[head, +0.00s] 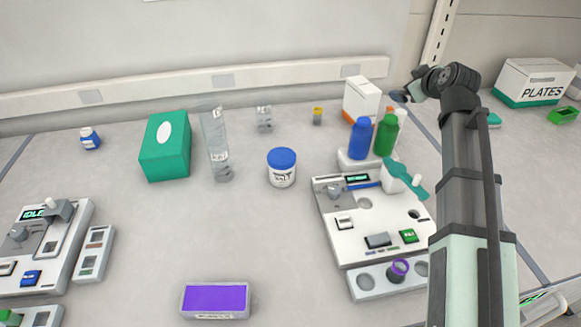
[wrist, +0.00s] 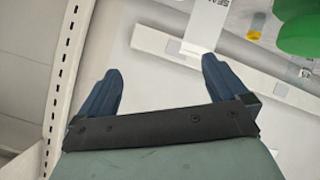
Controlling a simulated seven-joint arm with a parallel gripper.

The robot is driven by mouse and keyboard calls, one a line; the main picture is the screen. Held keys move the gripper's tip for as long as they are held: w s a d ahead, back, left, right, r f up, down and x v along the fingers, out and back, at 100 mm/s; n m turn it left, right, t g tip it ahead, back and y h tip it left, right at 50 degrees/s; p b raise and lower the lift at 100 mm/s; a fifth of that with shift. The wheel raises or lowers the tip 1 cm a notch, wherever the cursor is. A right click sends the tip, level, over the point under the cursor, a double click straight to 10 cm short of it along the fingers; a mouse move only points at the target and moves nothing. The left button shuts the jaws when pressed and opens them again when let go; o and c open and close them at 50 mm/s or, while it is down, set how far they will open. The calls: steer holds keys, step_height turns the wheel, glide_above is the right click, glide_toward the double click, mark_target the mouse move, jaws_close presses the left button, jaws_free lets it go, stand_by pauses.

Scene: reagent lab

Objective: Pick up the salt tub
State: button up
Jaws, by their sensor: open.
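The salt tub (head: 282,172) is a white round tub with a blue lid and dark lettering. It stands upright on the bench near the middle of the head view. My gripper (head: 404,97) is at the right in the head view, raised and well apart from the tub, near the back wall. In the wrist view my gripper (wrist: 160,85) shows two dark blue fingers spread wide with nothing between them. The tub is not visible in the wrist view.
Left of the tub stand a clear cylinder (head: 214,145) and a green tissue box (head: 165,146). Right of it are a white device (head: 365,240) and blue (head: 361,138) and green (head: 386,135) bottles. A purple-topped block (head: 215,299) lies in front. Bench directly before the tub is clear.

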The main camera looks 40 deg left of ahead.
steer(key=s+a+f+n+g+y, duration=0.15)
steer(key=s+a+g, duration=0.25)
steer(key=s+a, duration=0.9)
steer(key=n+g+h, duration=0.1)
steer(key=g+h, duration=0.4)
glide_above(280, 165)
steer(key=w+d, duration=0.2)
step_height(280, 165, down, 4)
steer(key=shift+w+x, duration=0.15)
steer(key=shift+x, duration=3.05)
steer(key=shift+w+x, duration=0.2)
steer(key=shift+x, duration=3)
steer(key=c, duration=1.4)
